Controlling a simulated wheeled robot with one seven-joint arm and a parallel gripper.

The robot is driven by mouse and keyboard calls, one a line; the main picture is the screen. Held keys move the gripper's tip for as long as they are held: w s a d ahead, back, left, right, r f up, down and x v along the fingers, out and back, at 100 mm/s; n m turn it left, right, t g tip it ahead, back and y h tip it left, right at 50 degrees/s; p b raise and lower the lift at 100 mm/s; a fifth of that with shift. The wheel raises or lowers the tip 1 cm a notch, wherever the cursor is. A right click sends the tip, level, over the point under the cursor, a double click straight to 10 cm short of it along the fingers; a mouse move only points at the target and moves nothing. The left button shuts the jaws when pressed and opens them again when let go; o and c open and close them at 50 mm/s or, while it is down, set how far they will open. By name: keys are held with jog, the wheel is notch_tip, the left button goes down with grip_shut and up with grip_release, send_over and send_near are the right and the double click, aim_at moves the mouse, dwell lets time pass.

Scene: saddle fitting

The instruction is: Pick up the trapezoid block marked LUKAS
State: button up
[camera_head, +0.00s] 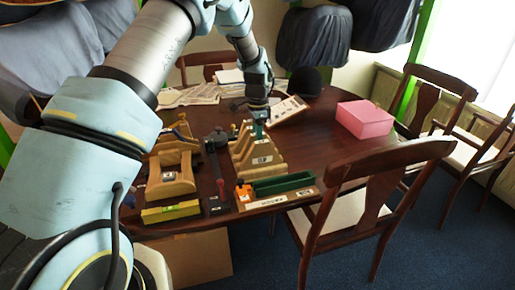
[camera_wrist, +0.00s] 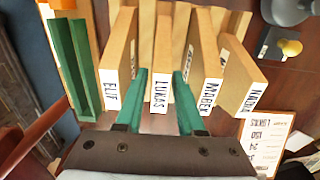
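The wooden block marked LUKAS (camera_wrist: 160,92) stands on edge in a row in the wrist view, its white name label facing my gripper. My gripper (camera_wrist: 159,78) has green fingers, one on each side of the LUKAS block, with small gaps visible; it looks open. The block marked ELIF (camera_wrist: 112,80) is left of it, the block marked MAREK (camera_wrist: 210,85) right of it, and another labelled block (camera_wrist: 247,95) is farther right. In the head view my gripper (camera_head: 259,124) is over the wooden block stand (camera_head: 257,158); the LUKAS label cannot be read there.
A green tray (camera_head: 283,183) lies in front of the stand; it also shows in the wrist view (camera_wrist: 72,70). A wooden saddle-shaped fixture (camera_head: 170,178) and a dark clamp tool (camera_head: 215,150) are to the left. A pink box (camera_head: 364,118) is at right. Chairs (camera_head: 375,180) surround the table.

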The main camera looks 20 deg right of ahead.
jog(key=shift+f, duration=0.95)
grip_shut()
